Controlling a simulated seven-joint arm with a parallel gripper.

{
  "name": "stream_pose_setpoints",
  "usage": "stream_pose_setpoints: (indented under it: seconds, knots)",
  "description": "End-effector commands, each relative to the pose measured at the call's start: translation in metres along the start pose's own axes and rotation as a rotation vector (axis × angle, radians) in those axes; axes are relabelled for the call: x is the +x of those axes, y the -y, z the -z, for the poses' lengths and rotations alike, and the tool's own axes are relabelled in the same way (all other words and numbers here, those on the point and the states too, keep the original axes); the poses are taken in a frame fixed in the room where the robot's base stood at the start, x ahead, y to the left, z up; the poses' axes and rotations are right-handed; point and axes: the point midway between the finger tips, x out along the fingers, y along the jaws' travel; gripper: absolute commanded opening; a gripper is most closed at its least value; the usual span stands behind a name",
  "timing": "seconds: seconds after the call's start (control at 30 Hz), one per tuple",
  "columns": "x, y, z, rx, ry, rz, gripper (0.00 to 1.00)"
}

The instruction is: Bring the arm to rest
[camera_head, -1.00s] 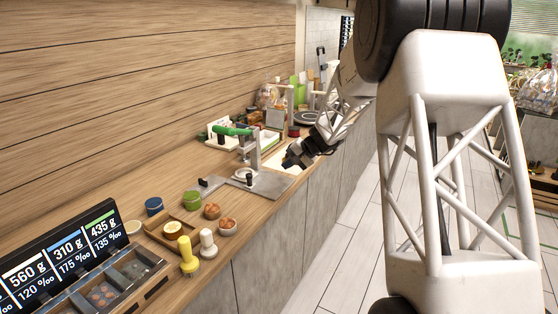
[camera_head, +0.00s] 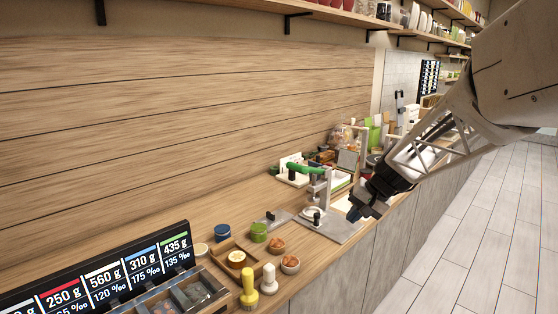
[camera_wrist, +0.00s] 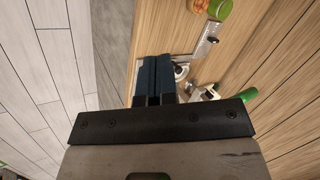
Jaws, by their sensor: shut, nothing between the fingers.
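My gripper (camera_head: 358,212) is at the end of my arm, which comes in from the right in the head view. It is black with blue fingers and hangs over the counter's front edge, just right of the press with the green handle (camera_head: 305,168). In the wrist view the blue fingers (camera_wrist: 154,75) are together with nothing between them. The press's grey base plate (camera_head: 340,228) lies close beside the fingers; whether they touch cannot be told.
On the wooden counter stand a green jar (camera_head: 259,232), a blue jar (camera_head: 222,233), a yellow stamp (camera_head: 249,285), a white stamp (camera_head: 269,279) and a bowl (camera_head: 290,264). A weight sign (camera_head: 100,275) stands left. The tiled floor (camera_head: 480,240) at right is clear.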

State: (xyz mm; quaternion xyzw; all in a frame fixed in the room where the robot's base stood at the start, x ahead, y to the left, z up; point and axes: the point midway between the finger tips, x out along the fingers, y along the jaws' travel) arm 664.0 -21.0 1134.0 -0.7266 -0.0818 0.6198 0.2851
Motion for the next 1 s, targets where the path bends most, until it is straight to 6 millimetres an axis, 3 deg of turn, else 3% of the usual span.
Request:
stream_pose_setpoints:
  seconds: [0.1,0.47,1.0]
  knots:
    - [-0.012,0.004,-0.035,-0.033,0.002,-0.043,0.00]
    - [-0.041,0.001,-0.132,-0.126,0.001,-0.179,0.00]
    - [-0.067,-0.033,-0.268,-0.260,-0.037,-0.383,0.00]
